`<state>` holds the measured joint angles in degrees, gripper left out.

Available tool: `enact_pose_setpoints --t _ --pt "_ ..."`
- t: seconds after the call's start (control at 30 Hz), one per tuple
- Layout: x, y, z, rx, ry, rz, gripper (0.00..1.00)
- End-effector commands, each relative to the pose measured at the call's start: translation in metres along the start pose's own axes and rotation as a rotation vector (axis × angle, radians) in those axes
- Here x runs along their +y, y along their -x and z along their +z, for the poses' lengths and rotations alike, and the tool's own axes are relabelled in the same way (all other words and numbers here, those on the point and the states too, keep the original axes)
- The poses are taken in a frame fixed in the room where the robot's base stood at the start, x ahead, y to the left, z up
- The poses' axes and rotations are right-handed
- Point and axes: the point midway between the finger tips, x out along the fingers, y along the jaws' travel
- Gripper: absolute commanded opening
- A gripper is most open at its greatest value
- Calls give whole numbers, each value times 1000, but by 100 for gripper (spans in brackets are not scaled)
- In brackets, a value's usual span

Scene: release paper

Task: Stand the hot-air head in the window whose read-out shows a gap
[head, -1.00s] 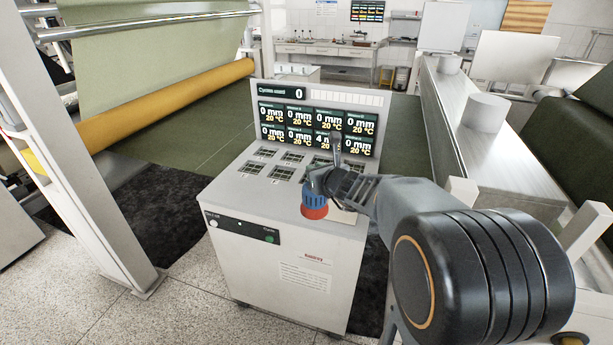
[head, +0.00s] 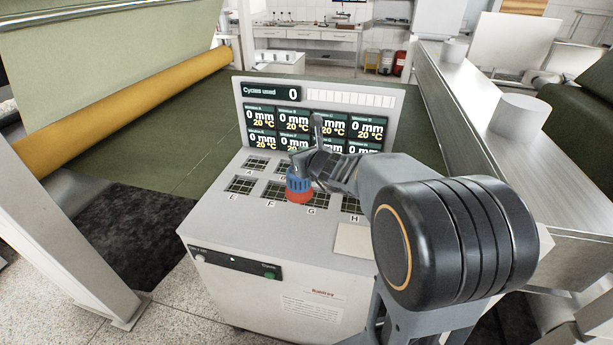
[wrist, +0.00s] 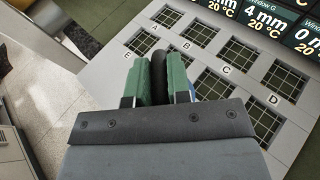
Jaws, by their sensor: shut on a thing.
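My gripper (head: 316,162) is shut on the hot-air head (head: 299,187), a blue body with a red lower end. It hangs upright over the front row of windows, between F and G; whether it touches the top is unclear. In the wrist view the green finger pads (wrist: 161,82) close on a dark rounded part. The Window G read-out (wrist: 262,20) shows 4 mm in the wrist view. Window G (head: 319,199) is a square grid, partly hidden behind the hot-air head.
The pale cabinet (head: 216,215) carries two rows of lettered windows, A to H. A metal beam (head: 470,95) with white cylinders runs along the right. My arm hides the cabinet's right side.

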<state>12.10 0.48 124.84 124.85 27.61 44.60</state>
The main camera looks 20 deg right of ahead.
Motion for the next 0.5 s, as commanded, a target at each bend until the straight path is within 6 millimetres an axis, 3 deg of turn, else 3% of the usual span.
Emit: enact_pose_setpoints --t 0.4,0.5 --pt "-66 -49 -14 -3 -3 -4 0" --pt "-79 -62 -27 -2 -3 -3 0"
